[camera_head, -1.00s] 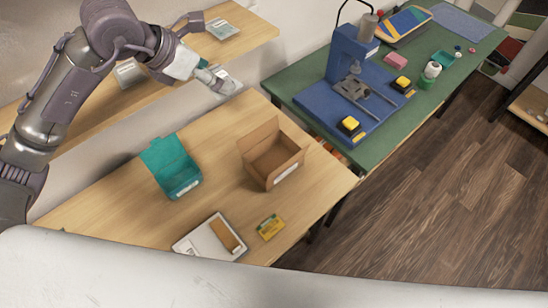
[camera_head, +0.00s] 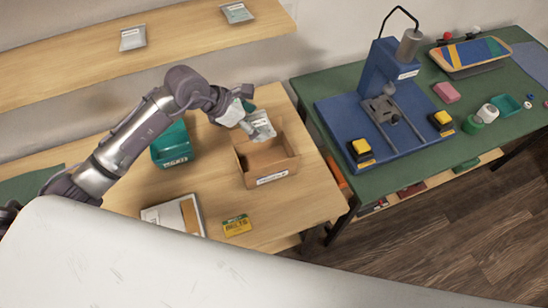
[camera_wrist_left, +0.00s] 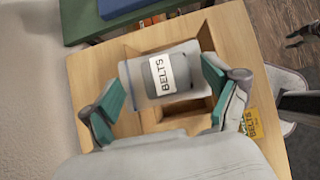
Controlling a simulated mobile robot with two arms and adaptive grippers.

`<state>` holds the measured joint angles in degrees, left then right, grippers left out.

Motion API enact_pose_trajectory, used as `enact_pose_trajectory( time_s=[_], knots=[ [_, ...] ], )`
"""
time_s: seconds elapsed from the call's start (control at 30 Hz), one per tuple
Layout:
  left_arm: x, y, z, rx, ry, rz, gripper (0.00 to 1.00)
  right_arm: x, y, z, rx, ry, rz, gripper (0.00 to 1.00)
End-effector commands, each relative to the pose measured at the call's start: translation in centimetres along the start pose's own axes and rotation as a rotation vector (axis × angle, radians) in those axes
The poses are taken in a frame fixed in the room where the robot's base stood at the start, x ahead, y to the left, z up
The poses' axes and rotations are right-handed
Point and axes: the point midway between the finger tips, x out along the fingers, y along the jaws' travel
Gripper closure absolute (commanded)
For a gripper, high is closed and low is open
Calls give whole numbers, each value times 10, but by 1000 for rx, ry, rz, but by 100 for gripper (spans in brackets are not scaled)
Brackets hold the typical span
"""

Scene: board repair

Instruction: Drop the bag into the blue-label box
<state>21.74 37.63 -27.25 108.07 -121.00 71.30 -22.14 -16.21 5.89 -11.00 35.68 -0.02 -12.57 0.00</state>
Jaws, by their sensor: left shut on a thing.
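A silver-grey bag (camera_head: 258,126) with a white BELTS label hangs from my left gripper (camera_head: 240,114). In the left wrist view, the bag (camera_wrist_left: 165,78) lies between the two teal-tipped fingers, which are shut on it. An open cardboard box (camera_head: 268,176) stands on the wooden table below. The bag is over the back part of the box opening and hides some of its inside. The box has a small pale label on its front wall; I cannot make out its colour. My right gripper is not in view.
A teal bin (camera_head: 172,150) stands left of the box, partly behind my left arm. A white tray (camera_head: 160,215) and a yellow BELTS card (camera_head: 237,225) lie in front. Two more bags lie on the shelf (camera_head: 80,70). A blue press (camera_head: 385,100) stands on the green table.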

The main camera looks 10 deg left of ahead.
Motion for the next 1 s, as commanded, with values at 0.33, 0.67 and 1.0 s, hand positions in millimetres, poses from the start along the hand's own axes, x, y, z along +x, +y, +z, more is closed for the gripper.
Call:
enact_pose_trajectory(
  time_s=[0.33, 0.67, 1.0],
  knots=[
    [24, -1, -19, 0, 0, -1, 46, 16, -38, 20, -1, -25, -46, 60],
    [48, 0, -37, 0, -1, -1, 46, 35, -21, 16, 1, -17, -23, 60],
    [47, 0, -38, 0, 0, 0, 0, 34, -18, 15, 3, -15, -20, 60]
  ],
)
